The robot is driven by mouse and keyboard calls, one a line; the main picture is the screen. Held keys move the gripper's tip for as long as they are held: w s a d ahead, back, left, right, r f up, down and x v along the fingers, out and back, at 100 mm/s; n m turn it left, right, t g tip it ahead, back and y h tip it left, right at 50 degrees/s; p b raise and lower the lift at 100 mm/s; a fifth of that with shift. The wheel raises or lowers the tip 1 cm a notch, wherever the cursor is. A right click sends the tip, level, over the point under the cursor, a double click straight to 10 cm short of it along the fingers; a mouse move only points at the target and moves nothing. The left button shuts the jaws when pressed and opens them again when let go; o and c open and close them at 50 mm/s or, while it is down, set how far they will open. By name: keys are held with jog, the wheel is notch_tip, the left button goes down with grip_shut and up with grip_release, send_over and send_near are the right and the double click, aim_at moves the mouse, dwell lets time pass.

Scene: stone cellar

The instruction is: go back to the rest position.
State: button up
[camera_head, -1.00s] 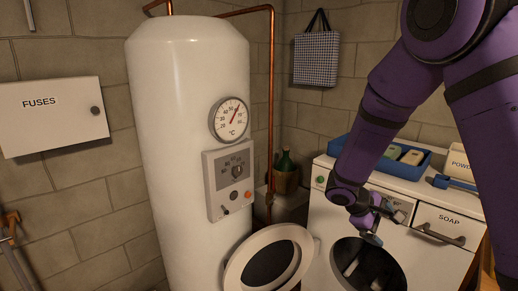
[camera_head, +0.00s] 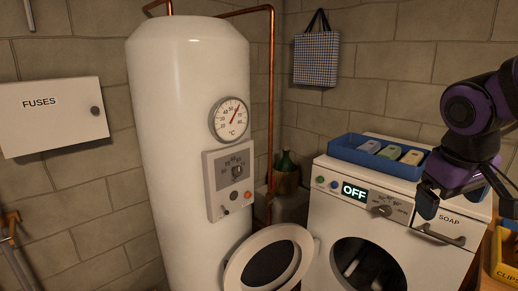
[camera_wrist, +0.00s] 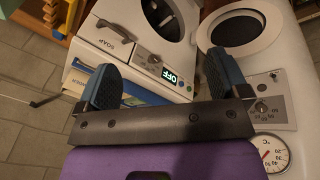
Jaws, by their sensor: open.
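My gripper (camera_head: 467,205) is at the right of the head view, in front of the washing machine (camera_head: 318,222) near its SOAP drawer. In the wrist view my gripper (camera_wrist: 160,82) has its two blue fingers spread wide apart, with nothing between them. The washing machine's round door (camera_head: 240,268) stands open to the left, and the dark drum opening (camera_head: 385,262) shows pale items inside that I cannot identify. Its display (camera_head: 355,192) reads OFF. The gripper appears clear of the machine, though the exact distance is hard to tell.
The white boiler (camera_head: 185,130) with its dial stands left of the machine. A blue tray (camera_head: 345,153) with several small packs sits on top of the machine. A yellow crate (camera_head: 503,265) is at the lower right. A fuse box (camera_head: 50,132) hangs at left.

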jog(key=s+a+r+m+t+y, duration=0.1)
jog(key=s+a+r+t+y, duration=0.1)
jog(key=s, duration=0.7)
jog(key=shift+a+r+m+t, duration=0.35)
jog(key=shift+r+t, duration=0.15)
jog(key=shift+r, duration=0.45)
